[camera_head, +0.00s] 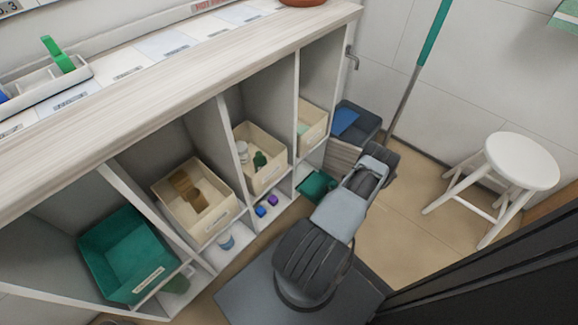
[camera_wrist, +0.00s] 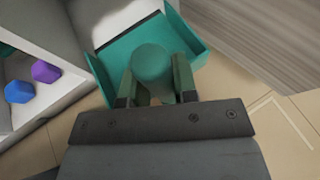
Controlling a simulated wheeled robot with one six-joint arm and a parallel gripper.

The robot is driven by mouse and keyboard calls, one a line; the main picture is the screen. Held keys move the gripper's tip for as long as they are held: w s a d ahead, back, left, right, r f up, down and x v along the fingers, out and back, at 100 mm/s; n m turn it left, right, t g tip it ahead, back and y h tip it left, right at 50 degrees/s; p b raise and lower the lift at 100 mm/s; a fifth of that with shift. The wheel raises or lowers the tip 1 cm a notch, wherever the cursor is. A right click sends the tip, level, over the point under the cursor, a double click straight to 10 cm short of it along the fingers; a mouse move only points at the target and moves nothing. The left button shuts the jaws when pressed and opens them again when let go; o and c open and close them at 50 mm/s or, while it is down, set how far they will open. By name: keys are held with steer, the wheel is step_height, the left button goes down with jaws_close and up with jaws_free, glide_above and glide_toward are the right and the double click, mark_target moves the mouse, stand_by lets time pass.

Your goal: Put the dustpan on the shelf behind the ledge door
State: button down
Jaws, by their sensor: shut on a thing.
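The teal dustpan (camera_wrist: 122,52) fills the upper middle of the wrist view. My gripper (camera_wrist: 153,92) is shut on its handle, whose rounded end faces the camera. In the head view the dustpan (camera_head: 317,187) is low at the right end of the shelf unit, partly hidden by my arm. Its front part is close to a lower shelf opening; I cannot tell whether it touches. A wood-grain panel (camera_head: 343,156) stands just right of the dustpan and also shows in the wrist view (camera_wrist: 265,35); I cannot tell whether it is the ledge door.
Blue (camera_wrist: 18,91) and purple (camera_wrist: 46,71) blocks lie in the lower compartment left of the dustpan. Cream bins (camera_head: 262,168) fill the compartments above. A dark crate (camera_head: 366,121) stands behind the panel. A white stool (camera_head: 521,162) is at right, with open floor before it.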

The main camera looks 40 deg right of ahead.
steer(key=w+b, duration=0.1)
steer(key=w, duration=0.3)
steer(key=w+a+b, duration=0.1)
steer(key=w, duration=0.4)
steer(key=w+b, duration=0.1)
steer(key=w, duration=0.4)
steer(key=shift+w+a, duration=0.15)
steer(key=shift+a, duration=0.05)
steer(key=w+b, duration=0.1)
steer(key=w+f+b, duration=0.1)
steer(key=shift+w+a+f, duration=0.15)
steer(key=shift+w, duration=0.25)
steer(key=shift+f, duration=0.1)
steer(key=shift+f+b, duration=0.15)
steer(key=shift+b, duration=0.15)
steer(key=c, duration=0.9)
jaws_free()
